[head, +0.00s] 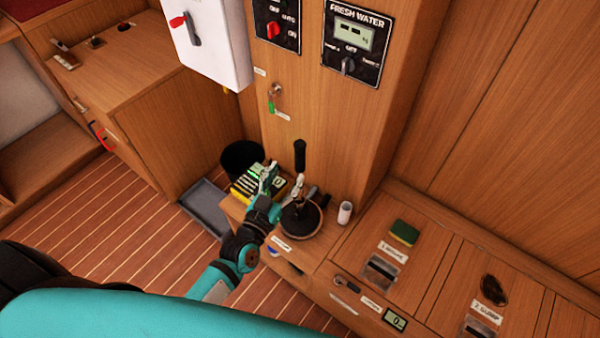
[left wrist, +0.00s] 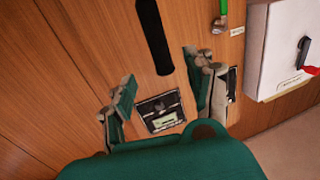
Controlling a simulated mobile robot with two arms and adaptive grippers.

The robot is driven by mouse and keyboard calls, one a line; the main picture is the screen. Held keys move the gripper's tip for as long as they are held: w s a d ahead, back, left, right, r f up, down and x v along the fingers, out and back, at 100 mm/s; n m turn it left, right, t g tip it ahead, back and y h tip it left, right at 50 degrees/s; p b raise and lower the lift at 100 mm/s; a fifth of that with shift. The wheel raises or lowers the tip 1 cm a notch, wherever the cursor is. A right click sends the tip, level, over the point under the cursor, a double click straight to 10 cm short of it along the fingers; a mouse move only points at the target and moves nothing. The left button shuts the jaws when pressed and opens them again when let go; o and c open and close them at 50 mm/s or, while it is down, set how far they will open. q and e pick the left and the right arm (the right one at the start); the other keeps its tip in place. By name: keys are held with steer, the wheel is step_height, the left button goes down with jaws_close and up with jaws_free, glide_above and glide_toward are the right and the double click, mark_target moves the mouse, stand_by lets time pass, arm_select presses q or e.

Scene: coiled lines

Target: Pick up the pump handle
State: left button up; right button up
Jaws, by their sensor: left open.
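The pump handle (head: 300,154) is a black upright grip above a dark round base (head: 302,219) on the wooden bench. In the left wrist view a black bar (left wrist: 154,37), which looks like the handle, shows at the top, between the directions of the two fingers. My left gripper (head: 283,183) is open and close to the handle on its left side, below the black grip. Its fingers also show in the left wrist view (left wrist: 162,88), apart with nothing held. I cannot tell whether a finger touches the handle. My right gripper is not in view.
A white cylinder (head: 345,212) stands right of the pump base. A green-yellow sponge (head: 404,232) lies on the bench. The wooden column with the fresh water panel (head: 356,42) rises behind.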

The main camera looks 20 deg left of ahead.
mark_target(298, 156)
arm_select(q)
steer(key=w, duration=0.6)
steer(key=w+d, duration=0.1)
steer(key=w, duration=0.2)
steer(key=shift+w+f, duration=0.15)
steer(key=shift+w, duration=0.15)
jaws_close()
stand_by(0.9)
